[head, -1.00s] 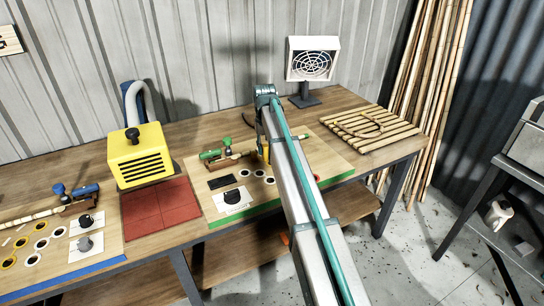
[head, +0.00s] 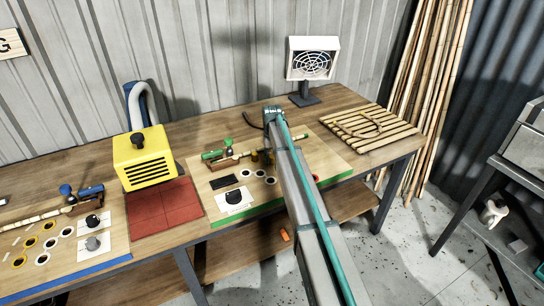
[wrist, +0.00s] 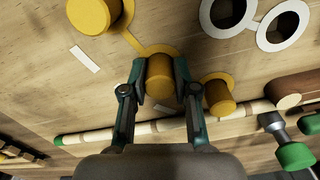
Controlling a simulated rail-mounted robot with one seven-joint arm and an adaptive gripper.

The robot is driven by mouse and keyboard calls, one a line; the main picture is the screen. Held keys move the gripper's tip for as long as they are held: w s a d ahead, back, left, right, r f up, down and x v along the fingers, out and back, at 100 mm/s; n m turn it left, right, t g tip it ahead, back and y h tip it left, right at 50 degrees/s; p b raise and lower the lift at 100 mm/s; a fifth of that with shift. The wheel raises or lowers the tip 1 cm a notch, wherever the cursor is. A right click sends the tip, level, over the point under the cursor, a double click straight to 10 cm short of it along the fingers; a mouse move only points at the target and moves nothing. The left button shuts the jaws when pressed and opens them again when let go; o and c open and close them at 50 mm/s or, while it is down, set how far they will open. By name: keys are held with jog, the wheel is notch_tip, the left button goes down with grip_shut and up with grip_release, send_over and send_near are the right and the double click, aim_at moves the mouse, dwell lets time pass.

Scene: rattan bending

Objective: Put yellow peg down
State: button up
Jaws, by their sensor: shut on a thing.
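My gripper (wrist: 160,88) has its two teal fingers shut on a short yellow peg (wrist: 159,68) in the wrist view. The held peg is over a yellow marking on the wooden board; I cannot tell whether it touches the board. A larger yellow peg (wrist: 92,14) stands at the upper left, and another yellow peg (wrist: 218,98) stands just right of my gripper. In the head view my arm covers the fingertips, low over the green-edged board (head: 325,158).
A light rattan pole (wrist: 85,137) crosses the board near my fingers. A green-handled clamp (head: 215,154) sits at the board's left. White-ringed holes (wrist: 262,22) are beside the pegs. A yellow heater box (head: 145,160), red mat (head: 163,207) and slatted rack (head: 350,128) lie around.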

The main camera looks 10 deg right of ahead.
aim_at(272, 156)
jog(key=shift+f, duration=0.2)
jog(key=o, duration=1)
jog(key=shift+r, duration=0.1)
jog(key=shift+c, duration=0.2)
jog(key=shift+r, duration=0.1)
notch_tip(272, 156, up, 12)
jog(key=b, duration=0.4)
